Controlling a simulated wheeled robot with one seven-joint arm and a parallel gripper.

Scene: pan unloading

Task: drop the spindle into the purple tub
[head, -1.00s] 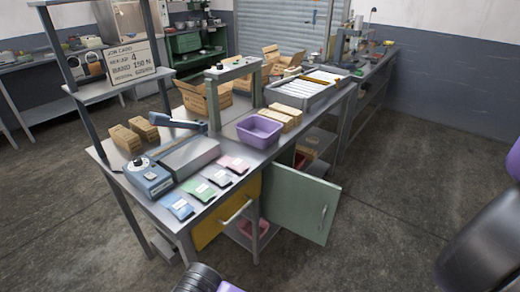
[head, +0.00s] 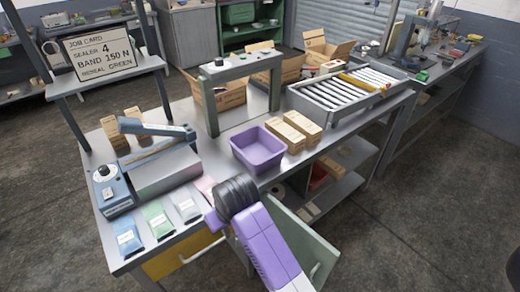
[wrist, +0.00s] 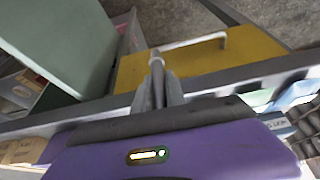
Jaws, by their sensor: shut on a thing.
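The purple tub (head: 262,156) stands upright on the bench near its front edge, and its visible inside looks empty. In the wrist view my gripper (wrist: 158,82) is shut on a small grey thing, which I take for the spindle (wrist: 156,58). Only its short end shows beyond the fingertips. The gripper is by the bench front, with the yellow drawer behind it in that view. In the head view my purple and black arm reaches to the bench edge, below the tub; the fingers and spindle cannot be made out there.
A green door (head: 306,232) hangs open at the bench front, beside the yellow drawer (head: 185,254). Cardboard boxes (head: 296,128) stand right of the tub. A grey frame (head: 210,98) rises behind it. A blue sealer (head: 112,190) and coloured packets (head: 158,220) lie left.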

